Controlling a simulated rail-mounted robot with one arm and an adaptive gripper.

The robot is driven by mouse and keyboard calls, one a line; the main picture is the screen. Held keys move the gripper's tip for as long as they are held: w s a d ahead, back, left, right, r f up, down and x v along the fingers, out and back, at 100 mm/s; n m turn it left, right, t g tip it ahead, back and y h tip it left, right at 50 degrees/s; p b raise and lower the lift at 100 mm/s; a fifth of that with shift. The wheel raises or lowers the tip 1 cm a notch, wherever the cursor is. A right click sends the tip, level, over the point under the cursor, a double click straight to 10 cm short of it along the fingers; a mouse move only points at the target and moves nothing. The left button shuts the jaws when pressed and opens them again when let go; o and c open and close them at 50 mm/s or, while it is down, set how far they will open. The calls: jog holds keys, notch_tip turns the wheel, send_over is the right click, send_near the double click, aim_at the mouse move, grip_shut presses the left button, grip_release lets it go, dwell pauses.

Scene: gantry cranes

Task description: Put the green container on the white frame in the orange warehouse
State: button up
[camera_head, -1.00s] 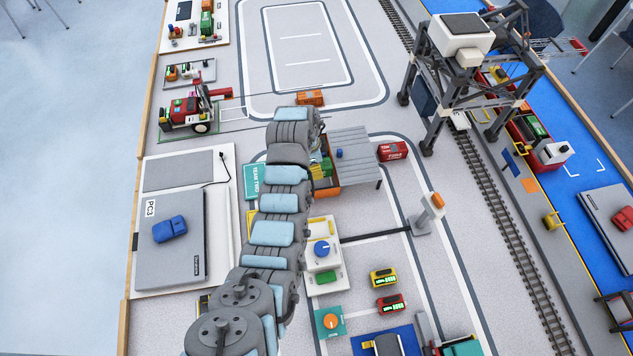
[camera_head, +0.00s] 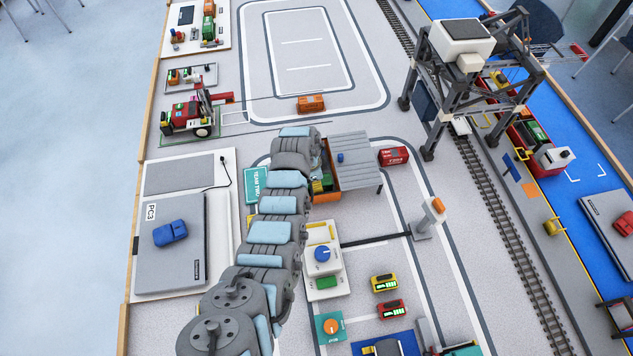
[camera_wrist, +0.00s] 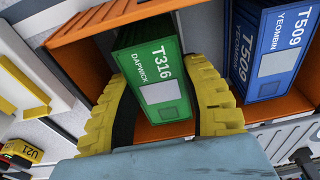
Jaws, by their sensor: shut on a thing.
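The green container (camera_wrist: 160,88), marked T316, is between the two yellow fingers of my gripper (camera_wrist: 167,97) in the wrist view. The fingers are shut on its sides. It is tilted in this view and is at the open side of the orange warehouse (camera_wrist: 82,45), between its orange edges. In the head view the orange warehouse (camera_head: 333,181) has a grey slatted roof, and my arm hides most of its opening and my gripper. I cannot clearly make out the white frame or whether the container touches it.
A blue container (camera_wrist: 268,55), marked T509, is in the warehouse to the right of the green one. A red container (camera_head: 393,155) stands right of the warehouse. A white control box (camera_head: 322,265) stands in front.

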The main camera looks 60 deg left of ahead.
jog(key=shift+f, duration=0.2)
jog(key=o, duration=1.1)
jog(key=shift+o, duration=0.2)
jog(key=shift+r, duration=0.1)
notch_tip(320, 180, up, 12)
jog(key=s, duration=0.1)
jog(key=shift+s+a, duration=0.2)
jog(key=shift+s, duration=0.15)
